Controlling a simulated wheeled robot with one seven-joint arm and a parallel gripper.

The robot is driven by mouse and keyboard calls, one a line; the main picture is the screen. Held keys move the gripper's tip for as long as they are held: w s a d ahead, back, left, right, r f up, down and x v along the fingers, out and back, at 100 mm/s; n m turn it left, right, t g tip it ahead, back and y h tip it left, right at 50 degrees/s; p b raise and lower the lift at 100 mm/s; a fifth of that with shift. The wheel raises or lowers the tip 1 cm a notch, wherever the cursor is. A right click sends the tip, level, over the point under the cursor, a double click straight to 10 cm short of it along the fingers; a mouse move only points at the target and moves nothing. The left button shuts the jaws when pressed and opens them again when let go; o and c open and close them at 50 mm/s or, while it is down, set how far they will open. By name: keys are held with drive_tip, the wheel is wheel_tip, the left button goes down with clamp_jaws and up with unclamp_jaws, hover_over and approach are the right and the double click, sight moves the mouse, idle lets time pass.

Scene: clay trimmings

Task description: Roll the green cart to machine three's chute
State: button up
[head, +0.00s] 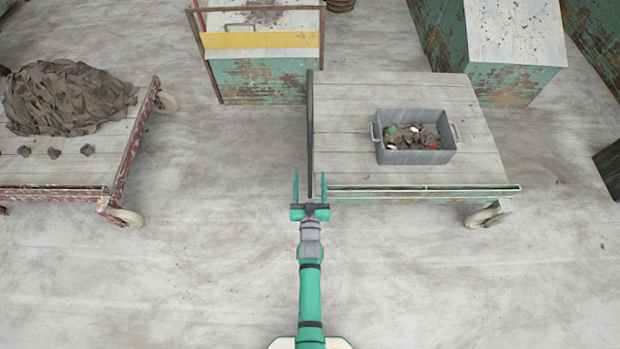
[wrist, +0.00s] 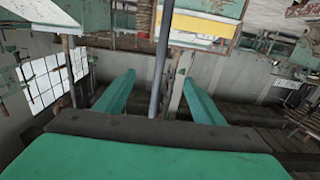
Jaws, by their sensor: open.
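The green cart (head: 345,130) has a pale plank top and a worn green edge, and stands right of centre in the head view. Its dark upright handle bar (head: 310,125) runs along its left side. My gripper (head: 310,180) is open at the cart's near left corner, with one finger on each side of the bar's lower end. In the wrist view the grey bar (wrist: 161,65) stands between my two open fingers; I cannot tell whether either touches it. No machine number is readable, so I cannot tell which chute is machine three's.
A grey bin (head: 415,157) of scraps rides on the cart. A red-framed cart (head: 70,175) with a clay heap (head: 66,97) stands left. A rusty green machine with a yellow strip (head: 255,40) and a green block (head: 510,85) stand behind. The near floor is clear.

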sight(309, 152)
drive_tip(key=shift+w, duration=6.3)
drive_tip(key=shift+c, duration=0.5)
drive_tip(key=shift+a, duration=0.1)
clamp_jaws()
